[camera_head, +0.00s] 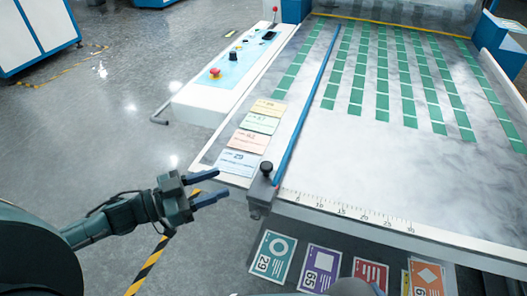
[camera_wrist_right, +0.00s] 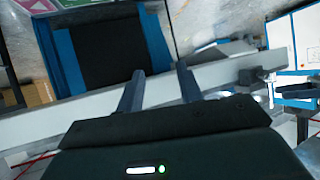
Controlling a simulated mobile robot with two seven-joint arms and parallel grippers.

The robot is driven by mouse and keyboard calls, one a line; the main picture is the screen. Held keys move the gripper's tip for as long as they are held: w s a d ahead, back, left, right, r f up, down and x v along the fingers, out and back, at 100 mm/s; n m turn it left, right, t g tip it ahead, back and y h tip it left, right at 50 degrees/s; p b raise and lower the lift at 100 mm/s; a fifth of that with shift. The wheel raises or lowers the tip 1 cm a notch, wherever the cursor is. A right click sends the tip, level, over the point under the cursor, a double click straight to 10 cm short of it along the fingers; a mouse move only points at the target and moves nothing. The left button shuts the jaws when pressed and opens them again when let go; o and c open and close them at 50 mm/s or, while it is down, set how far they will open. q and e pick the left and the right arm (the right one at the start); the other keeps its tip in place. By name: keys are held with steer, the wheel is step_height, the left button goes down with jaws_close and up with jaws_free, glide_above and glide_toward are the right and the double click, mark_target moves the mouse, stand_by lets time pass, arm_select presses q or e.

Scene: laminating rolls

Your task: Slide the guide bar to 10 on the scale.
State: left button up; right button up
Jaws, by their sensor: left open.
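The blue guide bar (camera_head: 306,100) runs lengthwise along the left side of the grey table. At its near end is a dark grey block (camera_head: 261,195) with a black knob (camera_head: 266,168) on top. The scale (camera_head: 345,208) runs along the table's front edge. The block stands at its left end, left of the 5 mark. My left gripper (camera_head: 222,183) is open and empty, just left of the block and apart from it, fingers pointing at it. My right gripper (camera_wrist_right: 158,88) is open in the right wrist view, with nothing between its fingers.
Several coloured cards (camera_head: 250,141) lie left of the bar, and green labels (camera_head: 382,85) cover the table's far part. A control panel (camera_head: 225,72) with a red button stands at the left. Numbered cards (camera_head: 320,268) sit below the front edge. The surface right of the bar is clear nearby.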

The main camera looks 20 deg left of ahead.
mark_target(261, 169)
arm_select(q)
steer(key=p+x, duration=0.1)
steer(key=x, duration=1.2)
steer(key=shift+d, duration=0.1)
jaws_close()
